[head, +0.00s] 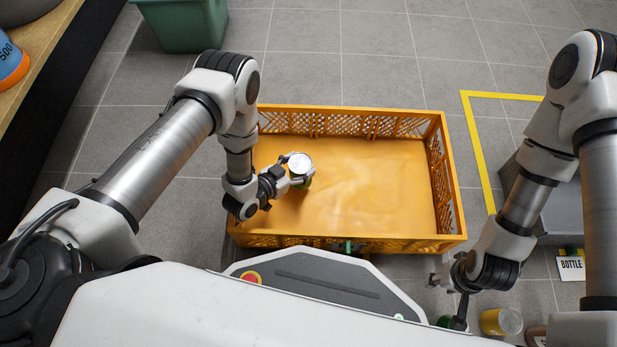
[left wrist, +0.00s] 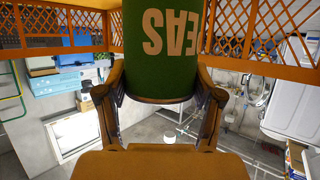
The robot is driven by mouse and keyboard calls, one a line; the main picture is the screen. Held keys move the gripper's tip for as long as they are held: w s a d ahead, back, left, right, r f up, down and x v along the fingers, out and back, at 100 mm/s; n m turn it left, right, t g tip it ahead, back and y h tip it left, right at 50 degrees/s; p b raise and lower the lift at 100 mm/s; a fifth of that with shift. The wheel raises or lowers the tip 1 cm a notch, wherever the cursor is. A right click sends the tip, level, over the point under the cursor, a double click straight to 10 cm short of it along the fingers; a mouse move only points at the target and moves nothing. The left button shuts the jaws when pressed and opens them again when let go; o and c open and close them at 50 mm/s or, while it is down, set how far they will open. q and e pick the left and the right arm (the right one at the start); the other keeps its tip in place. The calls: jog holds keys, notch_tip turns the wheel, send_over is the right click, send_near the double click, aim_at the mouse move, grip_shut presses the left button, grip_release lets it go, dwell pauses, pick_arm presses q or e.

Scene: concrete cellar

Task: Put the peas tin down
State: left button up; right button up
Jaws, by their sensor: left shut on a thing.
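The peas tin (head: 300,164) is a green tin with a pale top, seen from above over the left part of the orange crate (head: 455,190). My left gripper (head: 297,172) is shut on it from the side. In the left wrist view the green peas tin (left wrist: 163,50) stands between the two fingers (left wrist: 160,105), its pale lettering upside down in the picture. The tin looks about upright. Its lower end is out of that view, so I cannot tell whether it touches the crate floor. My right gripper (head: 446,300) is empty, its fingers apart, beyond the crate's near right corner.
The crate floor right of the tin is clear. A green bin (head: 185,22) stands at the back left. Yellow tape (head: 478,140) marks the floor at right. A yellow tin (head: 501,321) and a "BOTTLE" card (head: 570,267) are at lower right. A shelf (head: 45,50) runs along the left.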

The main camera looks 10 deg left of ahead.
aim_at(292, 177)
pick_arm(q)
notch_tip(292, 177, down, 4)
jog(key=shift+f+b, duration=0.15)
jog(key=shift+b, duration=0.95)
jog(key=o, duration=1.1)
jog(key=shift+r, duration=0.2)
jog(key=p+v, duration=0.4)
jog(key=v, duration=0.3)
jog(key=shift+r+p, duration=0.1)
jog(key=shift+p, duration=0.2)
jog(key=shift+s+a, duration=0.1)
jog(key=shift+s, duration=0.1)
